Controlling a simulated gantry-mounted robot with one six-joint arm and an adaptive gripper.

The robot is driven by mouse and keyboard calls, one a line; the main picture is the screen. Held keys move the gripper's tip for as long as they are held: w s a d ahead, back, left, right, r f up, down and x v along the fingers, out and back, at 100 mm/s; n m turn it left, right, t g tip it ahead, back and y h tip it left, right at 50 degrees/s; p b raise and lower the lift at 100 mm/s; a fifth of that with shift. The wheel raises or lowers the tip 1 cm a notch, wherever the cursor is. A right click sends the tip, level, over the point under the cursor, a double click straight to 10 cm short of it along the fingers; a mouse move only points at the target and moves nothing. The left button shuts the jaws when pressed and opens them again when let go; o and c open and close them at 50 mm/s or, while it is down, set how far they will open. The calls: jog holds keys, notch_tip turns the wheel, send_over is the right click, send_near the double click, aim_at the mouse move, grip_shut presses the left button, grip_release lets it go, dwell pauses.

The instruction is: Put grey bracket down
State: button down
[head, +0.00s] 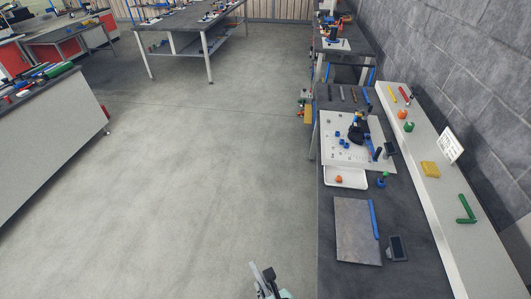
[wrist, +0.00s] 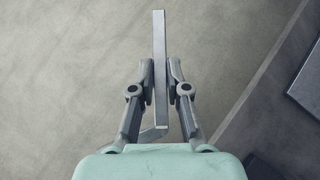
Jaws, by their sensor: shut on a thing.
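The grey bracket (wrist: 159,40) is a long straight bar in the wrist view, with a short angled foot near its lower end. My gripper (wrist: 160,80) is shut on it, with one finger on each side. The bar sticks out past the fingertips. In the head view my gripper (head: 268,281) shows at the bottom edge, left of the bench (head: 318,285) and over the floor.
The bench carries a grey plate (head: 352,225) with a blue bar (head: 374,219), a white tray (head: 345,184) with an orange piece, and a white board (head: 338,150) with parts. A raised shelf (head: 441,225) along the wall holds coloured brackets. Open floor (head: 180,200) lies left.

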aim_at(266, 288)
notch_tip(266, 288, up, 13)
jog(key=p, duration=1.7)
jog(key=shift+p, duration=0.3)
jog(key=shift+w+d+f, duration=0.1)
jog(key=shift+f, duration=0.05)
